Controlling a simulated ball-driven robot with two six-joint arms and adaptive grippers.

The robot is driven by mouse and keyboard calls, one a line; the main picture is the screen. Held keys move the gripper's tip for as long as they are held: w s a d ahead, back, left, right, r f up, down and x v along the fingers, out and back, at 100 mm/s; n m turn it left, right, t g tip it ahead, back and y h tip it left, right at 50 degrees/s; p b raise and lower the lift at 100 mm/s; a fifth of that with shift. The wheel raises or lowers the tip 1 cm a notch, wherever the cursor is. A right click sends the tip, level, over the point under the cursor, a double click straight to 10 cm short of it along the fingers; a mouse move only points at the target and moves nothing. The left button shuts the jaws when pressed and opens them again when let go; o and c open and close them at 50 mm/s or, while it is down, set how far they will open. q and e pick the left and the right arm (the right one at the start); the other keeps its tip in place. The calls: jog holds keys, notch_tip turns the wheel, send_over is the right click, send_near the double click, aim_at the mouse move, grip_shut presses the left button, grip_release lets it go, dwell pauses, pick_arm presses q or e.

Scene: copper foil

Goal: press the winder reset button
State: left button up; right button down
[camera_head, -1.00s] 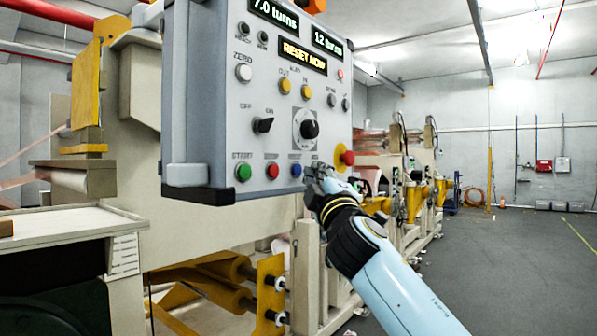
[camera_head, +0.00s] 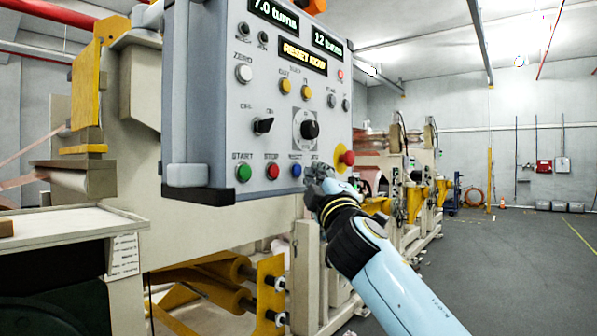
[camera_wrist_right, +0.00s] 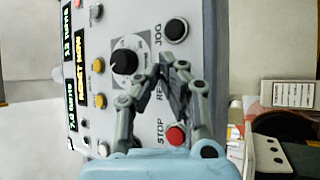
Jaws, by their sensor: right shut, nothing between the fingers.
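The grey winder control panel (camera_head: 215,110) stands in front of me, with its amber display (camera_head: 302,56) reading "RESET NOW". The blue reset button (camera_head: 296,171) is in the bottom row, between the red stop button (camera_head: 272,172) and the JOG label. My right gripper (camera_head: 312,172) is shut and empty, with its fingertips just right of the blue button in the head view. In the right wrist view, the shut fingers (camera_wrist_right: 167,72) cover the reset button, between the red stop button (camera_wrist_right: 176,135) and the black jog button (camera_wrist_right: 176,30). Contact cannot be told. My left gripper is out of view.
A green start button (camera_head: 243,173) sits left of stop. A red emergency knob (camera_head: 346,158) on a yellow base is close above and right of my gripper. A rotary dial (camera_head: 310,130) is above. Open floor (camera_head: 500,270) lies to the right.

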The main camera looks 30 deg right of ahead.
jog(key=shift+w, duration=0.15)
jog(key=shift+w+a, duration=0.2)
jog(key=shift+w, duration=0.05)
jog(key=shift+w+a+b, duration=0.15)
jog(key=shift+w+b, duration=0.25)
jog(key=shift+w, duration=0.05)
dwell(0.7)
jog(key=shift+s, duration=0.1)
jog(key=shift+s+d, duration=0.3)
jog(key=shift+s, duration=0.45)
jog(key=s, duration=0.1)
jog(key=s+d, duration=0.1)
jog(key=s, duration=0.1)
jog(key=s+d, duration=0.1)
jog(key=shift+s, duration=0.3)
